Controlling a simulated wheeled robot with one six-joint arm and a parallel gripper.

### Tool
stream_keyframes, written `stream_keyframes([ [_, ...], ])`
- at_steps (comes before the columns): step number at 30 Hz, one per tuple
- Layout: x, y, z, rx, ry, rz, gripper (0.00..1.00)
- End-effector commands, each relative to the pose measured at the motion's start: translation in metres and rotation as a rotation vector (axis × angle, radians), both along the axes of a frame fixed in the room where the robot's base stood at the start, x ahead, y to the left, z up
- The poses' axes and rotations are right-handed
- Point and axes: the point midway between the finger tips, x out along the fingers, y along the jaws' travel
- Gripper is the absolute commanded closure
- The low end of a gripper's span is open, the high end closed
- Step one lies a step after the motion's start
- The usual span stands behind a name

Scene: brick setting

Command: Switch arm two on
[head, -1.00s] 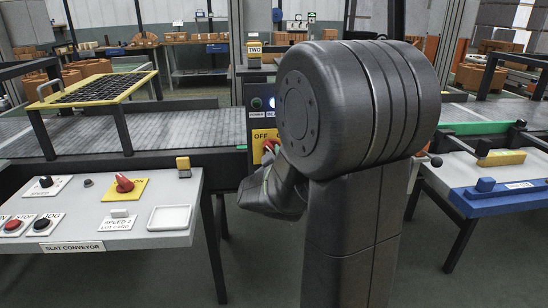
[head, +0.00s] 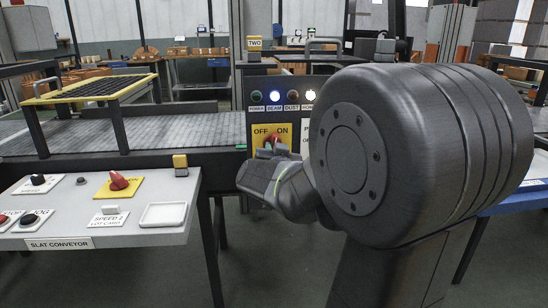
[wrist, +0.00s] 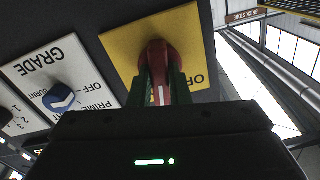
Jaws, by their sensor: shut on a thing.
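The control box labelled TWO (head: 254,43) stands at the back centre in the head view. Its yellow plate (head: 259,128) reads OFF on the left and ON on the right. The red switch handle (head: 277,138) sits on that plate, partly covered by my gripper (head: 270,150). In the wrist view, which looks upside down, the green fingers of my gripper (wrist: 160,85) are shut on the red handle (wrist: 157,56). A white line shows on the handle, roughly upright between the fingers. I cannot tell surely whether it points at OFF or ON.
A blue GRADE knob (wrist: 60,98) is beside the plate. The slat conveyor panel (head: 100,215), with another red handle (head: 118,181), stands at left.

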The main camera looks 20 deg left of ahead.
Motion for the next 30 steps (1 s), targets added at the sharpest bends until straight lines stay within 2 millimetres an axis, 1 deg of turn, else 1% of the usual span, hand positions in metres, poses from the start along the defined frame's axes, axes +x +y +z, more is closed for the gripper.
stream_keyframes([
  [1,0.0,-0.0002,-0.0032,0.037,0.022,0.0,1.0],
  [6,-0.0002,0.0,-0.0027,0.172,0.104,0.0,1.0],
  [15,-0.0003,0.0005,-0.0023,0.363,0.224,0.0,1.0],
  [24,-0.0005,0.0006,-0.0011,0.468,0.288,0.0,1.0],
  [30,-0.0005,0.0007,-0.0005,0.49,0.303,0.001,1.0],
])
